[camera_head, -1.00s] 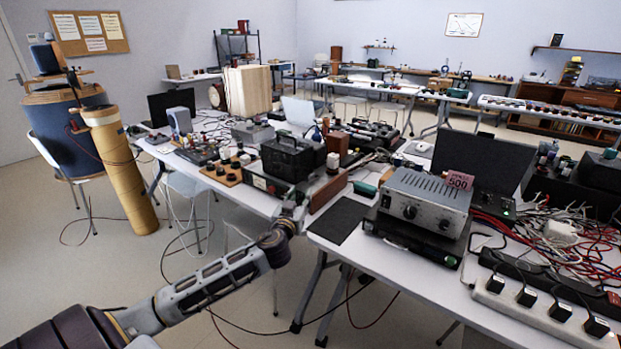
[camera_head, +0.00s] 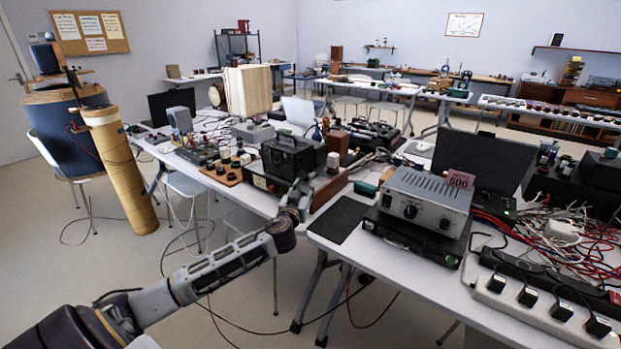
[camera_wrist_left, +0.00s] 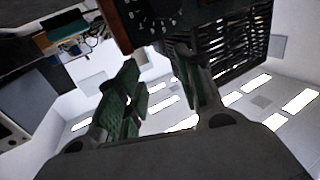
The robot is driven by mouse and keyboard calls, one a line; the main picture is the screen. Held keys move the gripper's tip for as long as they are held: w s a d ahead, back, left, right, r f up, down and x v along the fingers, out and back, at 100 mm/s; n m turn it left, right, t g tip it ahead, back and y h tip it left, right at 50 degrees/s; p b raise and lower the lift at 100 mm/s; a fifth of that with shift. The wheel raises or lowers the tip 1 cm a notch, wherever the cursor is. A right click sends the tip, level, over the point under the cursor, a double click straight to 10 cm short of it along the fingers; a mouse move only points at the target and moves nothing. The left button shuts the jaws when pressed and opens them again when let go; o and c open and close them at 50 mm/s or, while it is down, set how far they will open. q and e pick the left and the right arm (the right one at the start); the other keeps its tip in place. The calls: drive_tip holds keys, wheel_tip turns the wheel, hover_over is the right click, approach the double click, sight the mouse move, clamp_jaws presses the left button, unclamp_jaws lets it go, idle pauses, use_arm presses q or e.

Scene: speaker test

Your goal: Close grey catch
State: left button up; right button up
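My left gripper (camera_head: 303,187) is at the front edge of the left table, just in front of and below the right side of a black case (camera_head: 283,160) with a top handle. In the left wrist view my gripper (camera_wrist_left: 155,58) has its two green-padded fingers apart, with nothing seen between them. A dark slotted panel (camera_wrist_left: 232,38) is close beyond the fingers there. I cannot make out the grey catch in either view; it is too small or hidden. My right gripper is not in view.
A wooden block (camera_head: 330,190) lies just right of my gripper. A black mat (camera_head: 340,219) and a silver power unit (camera_head: 425,195) are on the right table. Knobs on a wooden board (camera_head: 226,172) stand left of the case. A gap separates the two tables.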

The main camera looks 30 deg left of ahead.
sight(311, 176)
use_arm(q)
drive_tip(key=shift+b+x, duration=0.35)
drive_tip(key=shift+x, duration=4.1)
